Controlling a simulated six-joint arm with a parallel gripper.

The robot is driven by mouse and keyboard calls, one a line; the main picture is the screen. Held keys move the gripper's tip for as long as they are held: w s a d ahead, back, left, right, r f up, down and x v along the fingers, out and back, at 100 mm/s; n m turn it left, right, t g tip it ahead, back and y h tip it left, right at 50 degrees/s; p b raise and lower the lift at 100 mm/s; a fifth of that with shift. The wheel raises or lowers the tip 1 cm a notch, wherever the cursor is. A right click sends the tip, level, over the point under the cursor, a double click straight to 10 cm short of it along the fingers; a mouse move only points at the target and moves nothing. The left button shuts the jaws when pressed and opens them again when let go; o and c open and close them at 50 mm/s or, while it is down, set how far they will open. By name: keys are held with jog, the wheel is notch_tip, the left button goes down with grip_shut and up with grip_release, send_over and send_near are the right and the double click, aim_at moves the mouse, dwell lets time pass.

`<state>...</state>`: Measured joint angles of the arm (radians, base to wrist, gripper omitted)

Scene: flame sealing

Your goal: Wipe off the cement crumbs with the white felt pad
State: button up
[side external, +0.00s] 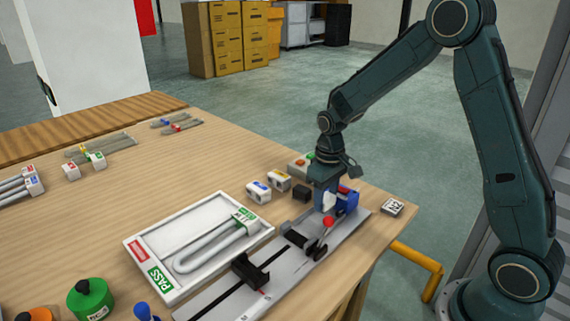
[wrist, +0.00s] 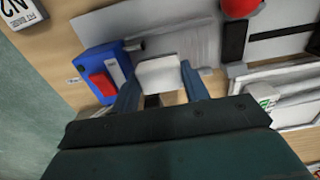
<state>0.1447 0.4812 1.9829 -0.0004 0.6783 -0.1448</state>
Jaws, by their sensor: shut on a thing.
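My gripper (wrist: 160,88) is shut on the white felt pad (wrist: 160,72), which sits between its two fingers in the wrist view. In the side view the pad (side external: 329,201) shows as a small white block under my gripper (side external: 328,192), at the right end of the grey rail plate (side external: 215,288). A blue block with a red part (side external: 347,200) stands just right of the pad; it also shows in the wrist view (wrist: 103,74). Cement crumbs cannot be made out in either view. Whether the pad touches the plate is unclear.
A red ball-shaped knob (side external: 328,222) and black clamp parts (side external: 300,242) stand on the plate close to the pad. A white tray (side external: 138,238) with a bent grey tube lies to the left. Small labelled blocks (side external: 259,191) stand behind. An N2 block (side external: 392,207) sits near the table's right edge.

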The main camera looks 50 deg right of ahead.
jog(key=shift+r, duration=1.75)
jog(key=shift+w, duration=0.1)
